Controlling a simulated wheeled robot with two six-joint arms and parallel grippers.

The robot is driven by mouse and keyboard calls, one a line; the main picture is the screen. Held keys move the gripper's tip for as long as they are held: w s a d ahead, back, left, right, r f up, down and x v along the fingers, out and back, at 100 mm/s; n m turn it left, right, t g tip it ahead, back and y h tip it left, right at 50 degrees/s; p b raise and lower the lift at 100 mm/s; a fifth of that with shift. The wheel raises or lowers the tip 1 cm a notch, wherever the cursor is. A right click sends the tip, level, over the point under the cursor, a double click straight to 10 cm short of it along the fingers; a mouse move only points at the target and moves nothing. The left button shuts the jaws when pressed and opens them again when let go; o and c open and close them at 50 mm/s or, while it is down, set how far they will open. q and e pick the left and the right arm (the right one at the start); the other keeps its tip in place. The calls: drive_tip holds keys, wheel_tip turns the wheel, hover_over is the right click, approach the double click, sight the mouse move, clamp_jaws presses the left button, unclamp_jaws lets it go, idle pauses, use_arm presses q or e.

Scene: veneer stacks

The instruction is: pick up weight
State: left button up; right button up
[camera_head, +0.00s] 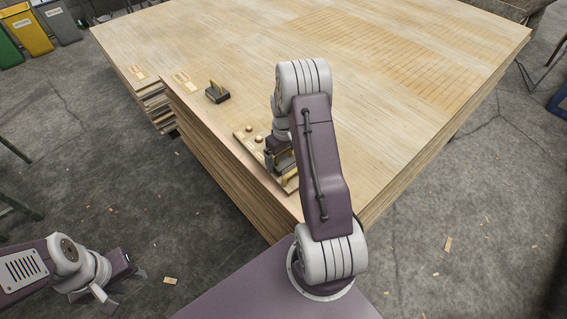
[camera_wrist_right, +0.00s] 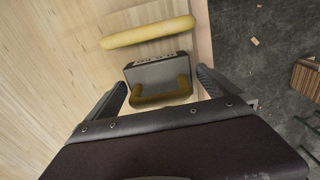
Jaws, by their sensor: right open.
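A dark block-shaped weight (camera_wrist_right: 158,75) with a brownish-yellow handle (camera_wrist_right: 161,93) lies between the fingertips of my right gripper (camera_wrist_right: 162,90) in the right wrist view. That gripper is open, one finger on each side of the weight, and I see no grip on it. In the head view my right gripper (camera_head: 278,155) is over the near corner of the veneer stack, and my arm partly hides what is beneath. A second dark weight (camera_head: 217,96) with a yellow handle stands farther back on the stack. My left gripper (camera_head: 112,284) is low at the left, away from the stack; its jaw opening is unclear.
A wooden board (camera_head: 243,137) with round knobs lies under my right gripper on the large veneer stack (camera_head: 400,90). A yellow bar (camera_wrist_right: 148,32) lies beyond the weight. Bins (camera_head: 28,32) stand at the back left. The stack top farther back is clear.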

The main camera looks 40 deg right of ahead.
sight(284, 162)
drive_tip(key=shift+w+f, duration=0.1)
drive_tip(key=shift+f, duration=0.6)
drive_tip(key=shift+r, duration=0.1)
drive_tip(key=c, duration=1.9)
drive_tip(key=shift+c, duration=0.2)
drive_tip(key=shift+r, duration=0.15)
drive_tip(key=shift+r, duration=0.35)
drive_tip(key=r, duration=0.2)
drive_tip(key=s+r+p, duration=0.1)
drive_tip(key=r, duration=0.1)
drive_tip(key=shift+a, duration=0.2)
drive_tip(key=s+a+r+p, duration=0.1)
drive_tip(key=s+a+r, duration=0.3)
drive_tip(key=s, duration=0.5)
wheel_tip(284, 162, up, 2)
drive_tip(key=shift+s+a, duration=0.25)
drive_tip(key=shift+a, duration=0.05)
